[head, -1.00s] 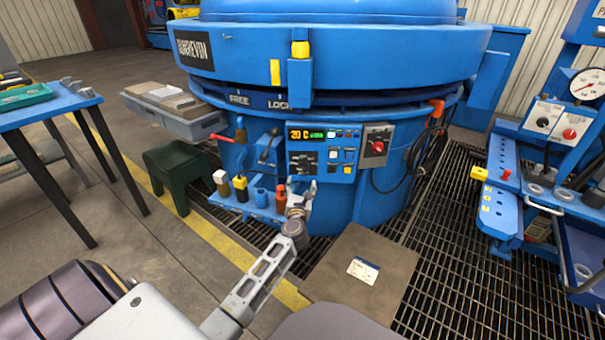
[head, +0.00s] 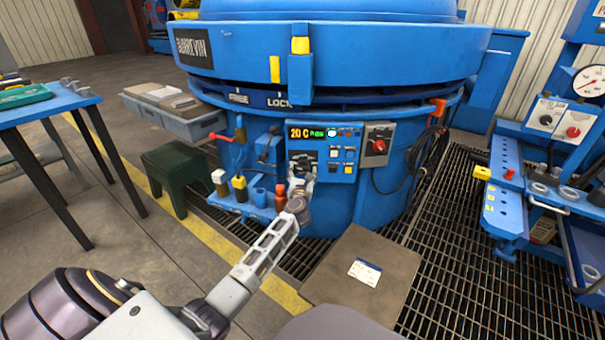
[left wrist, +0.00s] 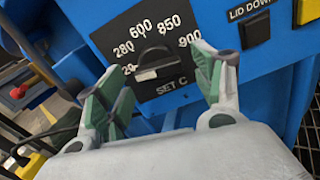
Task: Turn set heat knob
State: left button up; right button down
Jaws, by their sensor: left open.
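The set heat knob (left wrist: 154,64) is a dark round dial with a light-edged raised bar, on a black plate marked SET C with numbers around it. In the left wrist view it sits between and beyond the fingertips of my left gripper (left wrist: 160,85), which is open and looks empty. In the head view my left gripper (head: 302,175) is in front of the lower left of the blue control panel (head: 347,174) and partly hides the knob's area. The display (head: 306,133) reads 20 C. My right gripper is not in view.
A grey box with a red knob (head: 378,146) is right of the panel. Below left, a blue shelf (head: 228,204) holds several small items. A lid down button (left wrist: 255,30) is right of the dial. A brown board (head: 335,300) lies on the floor grating.

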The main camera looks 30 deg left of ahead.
pick_arm(q)
jog(key=shift+x, duration=0.75)
jog(key=shift+c, duration=0.4)
jog(key=c, duration=0.9)
jog(key=shift+c, duration=0.2)
